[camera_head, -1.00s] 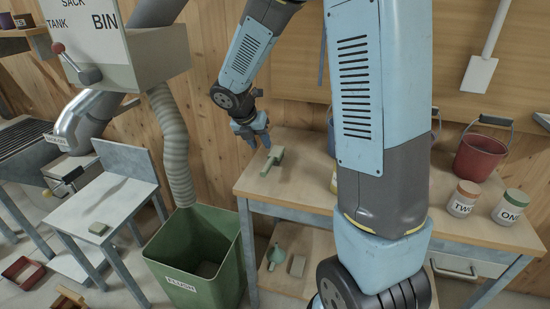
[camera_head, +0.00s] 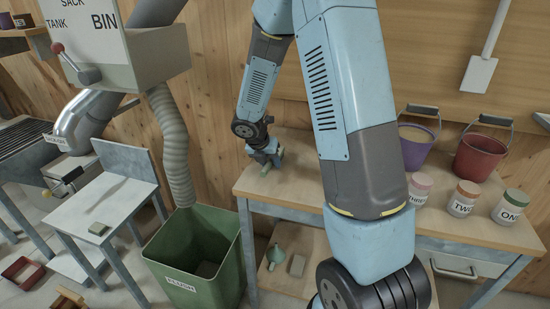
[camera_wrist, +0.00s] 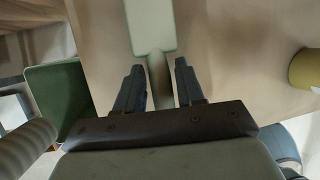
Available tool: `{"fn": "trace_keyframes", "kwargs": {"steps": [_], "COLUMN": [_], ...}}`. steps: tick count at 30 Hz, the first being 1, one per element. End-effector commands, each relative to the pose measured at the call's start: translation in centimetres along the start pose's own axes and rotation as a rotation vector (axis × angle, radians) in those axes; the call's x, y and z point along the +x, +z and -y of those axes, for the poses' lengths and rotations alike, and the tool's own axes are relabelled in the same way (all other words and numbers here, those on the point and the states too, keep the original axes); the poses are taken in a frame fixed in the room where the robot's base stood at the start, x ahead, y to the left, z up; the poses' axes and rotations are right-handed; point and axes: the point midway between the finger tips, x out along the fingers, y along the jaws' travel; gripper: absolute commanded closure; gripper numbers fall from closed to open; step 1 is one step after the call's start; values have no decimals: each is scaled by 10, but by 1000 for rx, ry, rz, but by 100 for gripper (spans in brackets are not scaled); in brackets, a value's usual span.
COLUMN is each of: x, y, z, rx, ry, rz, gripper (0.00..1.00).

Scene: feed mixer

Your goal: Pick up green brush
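The green brush lies on the left end of the wooden table (camera_head: 252,186), partly hidden by my gripper (camera_head: 264,157) in the head view. In the wrist view the brush (camera_wrist: 150,28) shows a pale green block at the top, with its narrow handle pointing down toward my gripper (camera_wrist: 158,80). My two fingers are apart, one on each side of the handle, with a visible gap to each. I cannot tell how far above the tabletop the fingertips are.
A yellowish container (camera_wrist: 306,68) stands right of the gripper in the wrist view. Three labelled jars, the middle one marked TWO (camera_head: 464,198), a purple bucket (camera_head: 416,145) and a red bucket (camera_head: 480,155) stand farther right. A green flush bin (camera_head: 196,258) stands left of the table.

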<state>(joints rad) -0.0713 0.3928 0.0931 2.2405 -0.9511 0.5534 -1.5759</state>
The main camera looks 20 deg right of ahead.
Motion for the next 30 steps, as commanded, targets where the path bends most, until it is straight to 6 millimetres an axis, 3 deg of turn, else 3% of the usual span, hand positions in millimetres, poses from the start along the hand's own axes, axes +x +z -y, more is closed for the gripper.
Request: {"fn": "trace_keyframes", "kwargs": {"steps": [9, 21, 30], "x": [4, 4, 1], "y": [0, 0, 1], "z": [0, 0, 0], "rx": [1, 0, 0], "ry": [0, 0, 1], "rz": [0, 0, 1], "gripper": [63, 100, 100]}}
